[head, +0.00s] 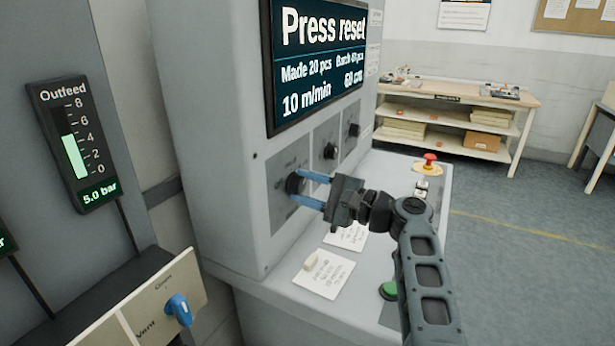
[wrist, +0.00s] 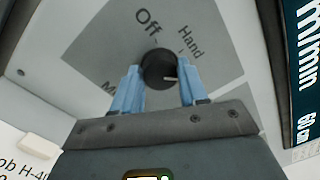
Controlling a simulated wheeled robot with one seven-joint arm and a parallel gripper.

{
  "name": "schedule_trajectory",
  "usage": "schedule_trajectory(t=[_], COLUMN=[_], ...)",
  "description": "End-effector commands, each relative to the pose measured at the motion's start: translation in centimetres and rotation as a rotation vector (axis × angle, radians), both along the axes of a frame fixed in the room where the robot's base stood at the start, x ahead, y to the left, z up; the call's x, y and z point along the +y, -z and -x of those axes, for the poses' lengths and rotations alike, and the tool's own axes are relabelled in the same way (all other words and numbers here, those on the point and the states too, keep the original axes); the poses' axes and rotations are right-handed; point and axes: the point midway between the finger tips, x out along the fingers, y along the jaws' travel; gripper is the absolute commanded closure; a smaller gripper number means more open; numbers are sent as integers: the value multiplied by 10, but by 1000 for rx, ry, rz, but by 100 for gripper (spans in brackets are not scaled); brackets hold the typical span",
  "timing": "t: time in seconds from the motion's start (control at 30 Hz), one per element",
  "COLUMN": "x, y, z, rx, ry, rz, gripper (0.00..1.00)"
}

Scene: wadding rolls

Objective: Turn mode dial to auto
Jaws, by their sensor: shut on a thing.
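The mode dial (head: 293,185) is a round black knob on a grey label plate on the machine's front. In the wrist view the dial (wrist: 157,66) sits between the fingertips, with "Off" above it, "Hand" to its upper right and a partly hidden label starting with "M" at lower left. No "Auto" label is readable. A short white mark on the knob lies towards its lower right, near the right finger. My gripper (head: 297,187) has its blue fingers closed on the dial from both sides.
Two more black knobs (head: 330,151) sit to the right on the panel, below a screen (head: 318,60) reading "Press reset". The ledge below holds cards (head: 323,273), a green button (head: 389,290) and a red mushroom button (head: 430,159). A blue-handled valve (head: 179,310) is at lower left.

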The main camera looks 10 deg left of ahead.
Motion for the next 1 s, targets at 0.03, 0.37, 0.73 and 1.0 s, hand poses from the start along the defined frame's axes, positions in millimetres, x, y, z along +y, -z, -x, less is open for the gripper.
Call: schedule_trajectory(t=[0.03,0.37,0.73,1.0], x=[-2,-2,-2,-2], y=[-3,-1,1,1], z=[-1,-1,-1,-1], rx=[34,198,249,249], ry=[4,5,6,6], rz=[-12,-71,-90,-90], gripper=[88,88,88,88])
